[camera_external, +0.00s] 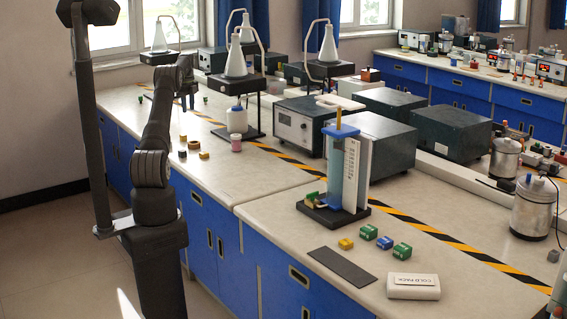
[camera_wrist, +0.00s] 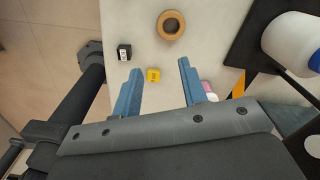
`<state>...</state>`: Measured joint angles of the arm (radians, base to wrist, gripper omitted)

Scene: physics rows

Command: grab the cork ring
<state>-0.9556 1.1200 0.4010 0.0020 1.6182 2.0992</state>
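The cork ring (camera_wrist: 160,26) lies flat on the pale bench at the top of the wrist view, a tan ring with a round dark hole. My gripper (camera_wrist: 160,67) is open, its two blue fingers apart with nothing held between them. The ring is beyond the fingertips, above and slightly right of the gap's middle. In the external view my gripper (camera_external: 187,103) hangs above the far bench, over a group of small items.
A yellow cube (camera_wrist: 153,75) lies between the fingertips in view, below them. A black cube (camera_wrist: 124,52) is left of it. A pink-and-white jar (camera_wrist: 209,90) is by the right finger. A white bottle (camera_wrist: 292,42) stands on a dark base at right.

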